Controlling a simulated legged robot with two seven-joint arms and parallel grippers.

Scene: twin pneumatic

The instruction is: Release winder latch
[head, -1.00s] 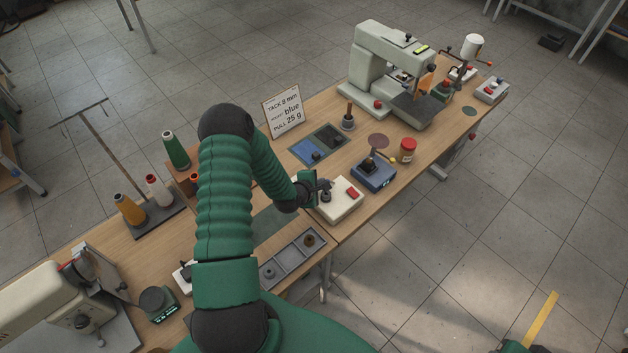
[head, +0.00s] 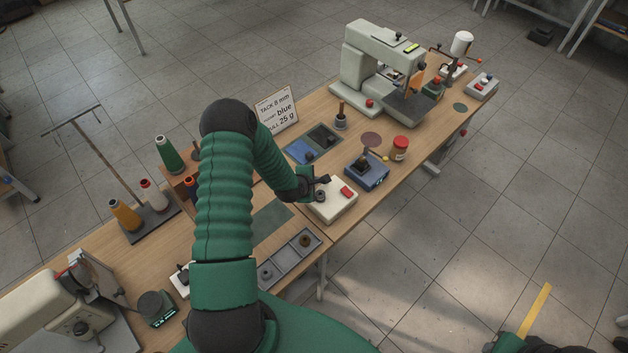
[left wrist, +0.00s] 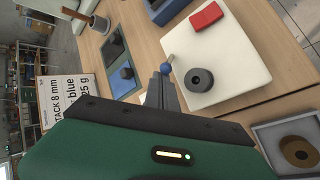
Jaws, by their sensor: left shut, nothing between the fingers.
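The winder is a cream box (head: 334,203) on the bench with a red button (head: 346,191) and a dark round bobbin (head: 320,195). It also fills the upper right of the left wrist view (left wrist: 250,60), with the bobbin (left wrist: 199,80) standing on it. A small lever with a blue ball (left wrist: 166,67), seemingly the latch, stands at the box's near-left edge. My left gripper (left wrist: 163,85) is shut and empty, its tips right at the blue ball; I cannot tell whether they touch. My right arm (head: 508,343) only shows at the lower right edge; its finger state is unclear.
A grey tray (head: 283,262) lies in front of the winder. A large machine (head: 372,55) stands at the far end. Thread cones (head: 126,214) are at the left.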

